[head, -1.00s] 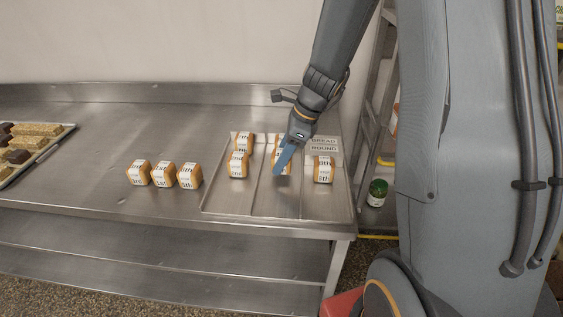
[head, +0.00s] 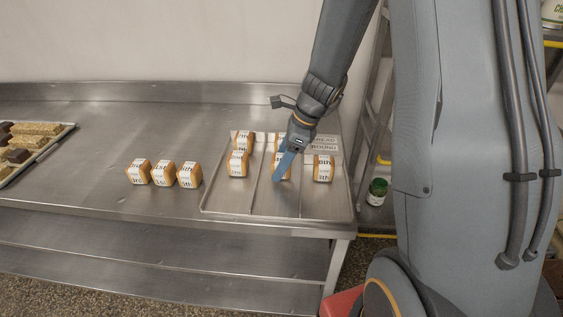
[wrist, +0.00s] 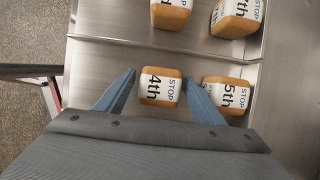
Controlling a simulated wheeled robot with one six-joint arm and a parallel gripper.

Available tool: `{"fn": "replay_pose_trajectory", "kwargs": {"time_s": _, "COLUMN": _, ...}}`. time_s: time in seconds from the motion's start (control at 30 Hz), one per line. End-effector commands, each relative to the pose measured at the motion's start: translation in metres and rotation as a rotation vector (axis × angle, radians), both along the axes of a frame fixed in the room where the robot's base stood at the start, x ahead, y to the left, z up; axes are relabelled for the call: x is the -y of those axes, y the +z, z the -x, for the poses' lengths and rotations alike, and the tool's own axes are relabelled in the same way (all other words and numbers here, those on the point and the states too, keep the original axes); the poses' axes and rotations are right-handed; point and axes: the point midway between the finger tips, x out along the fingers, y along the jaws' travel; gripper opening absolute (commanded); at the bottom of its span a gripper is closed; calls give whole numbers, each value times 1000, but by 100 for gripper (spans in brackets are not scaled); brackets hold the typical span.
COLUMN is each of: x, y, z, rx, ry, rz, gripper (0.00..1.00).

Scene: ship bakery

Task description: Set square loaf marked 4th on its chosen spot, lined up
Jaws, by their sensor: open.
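The square loaf marked 4th (wrist: 160,87) stands between the fingers of my gripper (wrist: 158,95) in the wrist view. The fingers are open, with a gap showing on its left; the right finger is very close to the loaf. In the head view my gripper (head: 279,178) reaches down into the middle lane of the metal tray (head: 230,209) and partly hides the 4th loaf (head: 287,171). The loaf marked 5th (wrist: 228,93) is just beyond the right finger, in the same lane, slightly turned relative to the 4th.
Two loaves (head: 238,164) stand in the tray's left lane and one (head: 323,169) in the right lane. Low dividers separate the lanes. Three more loaves (head: 163,174) stand on the steel table left of the tray. A tray of bars (head: 35,142) is far left.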

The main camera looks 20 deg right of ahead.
Motion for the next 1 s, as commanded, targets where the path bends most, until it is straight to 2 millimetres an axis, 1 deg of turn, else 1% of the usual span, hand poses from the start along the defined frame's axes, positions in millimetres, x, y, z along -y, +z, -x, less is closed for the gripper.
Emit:
{"fn": "replay_pose_trajectory", "kwargs": {"time_s": 0.17, "x": 9, "y": 21, "z": 2, "rx": 5, "ry": 0, "rz": 1, "gripper": 62}}
{"fn": "replay_pose_trajectory", "kwargs": {"time_s": 0.4, "x": 26, "y": 67, "z": 9, "rx": 6, "ry": -1, "rz": 1, "gripper": 62}}
{"fn": "replay_pose_trajectory", "kwargs": {"time_s": 0.5, "x": 33, "y": 84, "z": 12, "rx": 6, "ry": -2, "rz": 1, "gripper": 62}}
{"fn": "replay_pose_trajectory", "kwargs": {"time_s": 0.6, "x": 37, "y": 97, "z": 14, "rx": 4, "ry": -1, "rz": 2, "gripper": 62}}
{"fn": "replay_pose_trajectory", "kwargs": {"time_s": 0.73, "x": 41, "y": 107, "z": 16, "rx": 2, "ry": -1, "rz": 0, "gripper": 62}}
{"fn": "replay_pose_trajectory", "kwargs": {"time_s": 0.83, "x": 40, "y": 108, "z": 22, "rx": 10, "ry": 42, "rz": 17, "gripper": 62}}
{"fn": "replay_pose_trajectory", "kwargs": {"time_s": 0.87, "x": 39, "y": 107, "z": 25, "rx": 16, "ry": 76, "rz": 30, "gripper": 62}}
{"fn": "replay_pose_trajectory", "kwargs": {"time_s": 0.93, "x": 33, "y": 100, "z": 38, "rx": 39, "ry": 202, "rz": 75, "gripper": 62}}
{"fn": "replay_pose_trajectory", "kwargs": {"time_s": 0.97, "x": 31, "y": 97, "z": 45, "rx": 54, "ry": 276, "rz": 103, "gripper": 62}}
{"fn": "replay_pose_trajectory", "kwargs": {"time_s": 1.0, "x": 27, "y": 91, "z": 56, "rx": 76, "ry": 393, "rz": 142, "gripper": 62}}
